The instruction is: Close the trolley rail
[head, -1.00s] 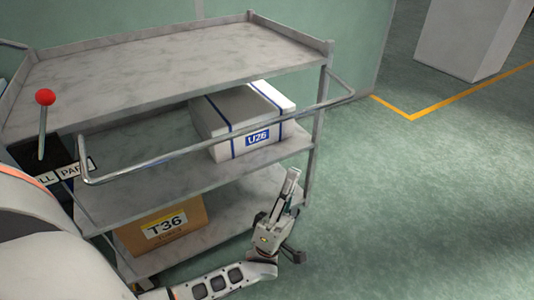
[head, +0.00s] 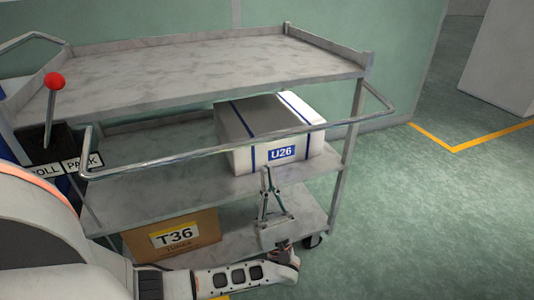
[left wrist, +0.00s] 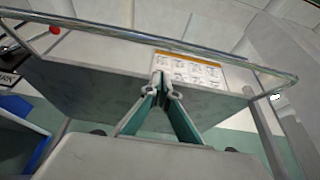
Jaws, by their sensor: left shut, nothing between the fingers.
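The trolley rail (head: 205,152) is a bent metal bar across the trolley's near side, between the top and middle shelves. It passes in front of the white box. In the left wrist view the rail (left wrist: 120,30) crosses the top of the picture, beyond my fingertips. My left gripper (head: 265,172) is shut and empty, pointing up. It is below the rail, in front of the middle shelf's edge, and does not appear to touch the rail. Its closed fingertips (left wrist: 161,78) show in the left wrist view. My right gripper is out of view.
A white box marked U26 (head: 282,154) sits on the middle shelf (head: 150,190); a cardboard box marked T36 (head: 172,238) is on the bottom one. A red-knobbed lever (head: 54,82) stands at left by ROLL and PARK labels. Open floor (head: 430,220) lies right.

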